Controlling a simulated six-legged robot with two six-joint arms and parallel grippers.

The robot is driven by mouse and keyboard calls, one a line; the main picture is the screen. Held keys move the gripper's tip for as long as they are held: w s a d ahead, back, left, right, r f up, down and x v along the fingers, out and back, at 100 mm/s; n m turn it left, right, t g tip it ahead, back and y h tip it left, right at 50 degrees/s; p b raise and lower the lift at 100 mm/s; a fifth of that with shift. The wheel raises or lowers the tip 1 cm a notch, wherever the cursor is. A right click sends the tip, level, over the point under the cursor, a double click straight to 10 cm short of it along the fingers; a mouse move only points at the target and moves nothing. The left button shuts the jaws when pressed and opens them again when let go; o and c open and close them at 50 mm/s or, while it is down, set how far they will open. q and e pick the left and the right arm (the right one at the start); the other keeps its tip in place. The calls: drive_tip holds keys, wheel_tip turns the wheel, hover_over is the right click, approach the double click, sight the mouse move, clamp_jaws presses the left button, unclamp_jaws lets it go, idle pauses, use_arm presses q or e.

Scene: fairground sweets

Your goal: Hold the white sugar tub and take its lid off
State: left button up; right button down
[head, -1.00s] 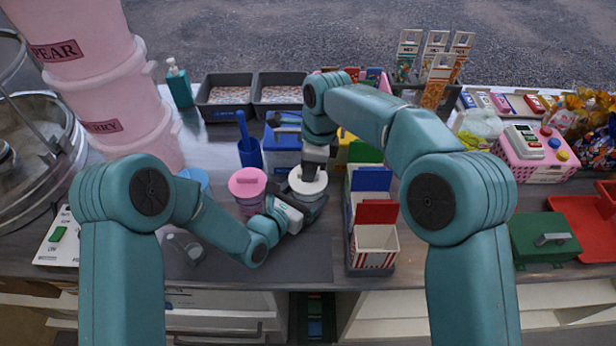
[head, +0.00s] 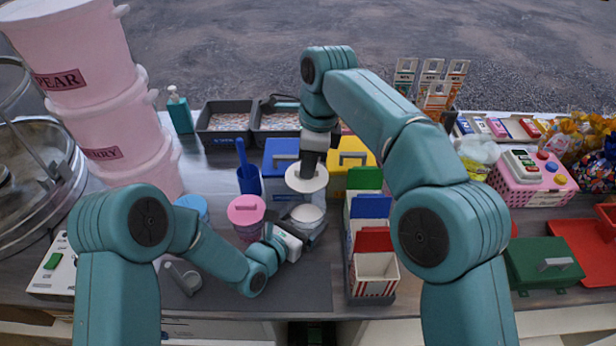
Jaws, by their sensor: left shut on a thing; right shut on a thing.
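The white sugar tub (head: 308,214) stands on the counter just right of the pink-lidded tub, its top open with white contents showing. My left gripper (head: 304,236) is shut on the tub's body from the front; its fingers are partly hidden by the wrist. The white lid (head: 306,183) is a round disc held above and a little behind the tub, apart from it. My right gripper (head: 310,165) points down and is shut on the lid's top.
A pink-lidded tub (head: 246,211) stands close to the left. A blue scoop holder (head: 249,180) and a blue box (head: 281,158) stand behind. A rack with striped paper bags (head: 375,268) is close to the right. Dark mat (head: 295,290) in front is clear.

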use_arm(q)
drive_tip(key=shift+r, duration=0.1)
use_arm(e)
wheel_tip(320, 180, up, 5)
drive_tip(key=shift+r, duration=0.1)
drive_tip(key=shift+s, duration=0.1)
use_arm(q)
drive_tip(key=shift+f+b, duration=0.3)
drive_tip(key=shift+b, duration=0.05)
use_arm(e)
drive_tip(key=shift+f, duration=0.35)
use_arm(q)
drive_tip(key=shift+f+b, duration=0.3)
drive_tip(key=shift+b, duration=0.05)
use_arm(e)
drive_tip(key=shift+f, duration=0.35)
